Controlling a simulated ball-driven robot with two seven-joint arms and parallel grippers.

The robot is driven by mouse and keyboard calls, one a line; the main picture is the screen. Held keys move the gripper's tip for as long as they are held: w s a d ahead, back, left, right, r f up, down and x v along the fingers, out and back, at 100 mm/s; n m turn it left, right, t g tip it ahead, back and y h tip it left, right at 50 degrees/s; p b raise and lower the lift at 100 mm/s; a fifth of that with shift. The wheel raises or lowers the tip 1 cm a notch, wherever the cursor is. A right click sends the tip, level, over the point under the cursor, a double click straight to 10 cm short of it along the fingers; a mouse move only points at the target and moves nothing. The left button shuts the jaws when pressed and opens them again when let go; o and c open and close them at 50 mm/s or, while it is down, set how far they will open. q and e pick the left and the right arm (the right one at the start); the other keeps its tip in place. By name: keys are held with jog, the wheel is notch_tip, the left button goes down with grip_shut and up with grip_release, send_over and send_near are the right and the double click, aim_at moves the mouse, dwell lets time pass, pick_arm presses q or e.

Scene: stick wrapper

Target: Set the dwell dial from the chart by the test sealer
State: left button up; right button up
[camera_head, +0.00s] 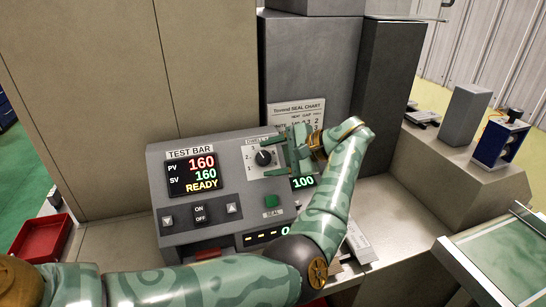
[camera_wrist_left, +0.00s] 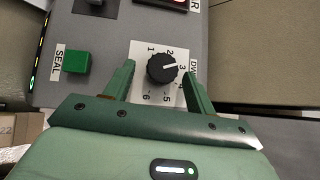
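The grey test sealer (camera_head: 215,225) has a black dwell dial (camera_head: 263,157) on a white scale plate. In the left wrist view the dial (camera_wrist_left: 162,68) has numbers 1 to 6 around it, and its white mark points near 3. My left gripper (camera_head: 283,157) is open, its green fingers reaching toward the dial. In the left wrist view the fingers of the gripper (camera_wrist_left: 158,80) stand on either side of the dial, apart from it. The seal chart (camera_head: 297,109) is behind the sealer, its lower part hidden by my gripper. My right gripper is not in view.
The test bar display (camera_head: 193,173) reads PV 160, SV 160, READY. Another display (camera_head: 303,182) reads 100. A green SEAL button (camera_head: 270,201) is below the dial; it also shows in the left wrist view (camera_wrist_left: 77,61). A red tray (camera_head: 42,238) stands at left.

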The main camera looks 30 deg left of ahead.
pick_arm(q)
jog(key=p+v, duration=0.1)
jog(key=v, duration=1.1)
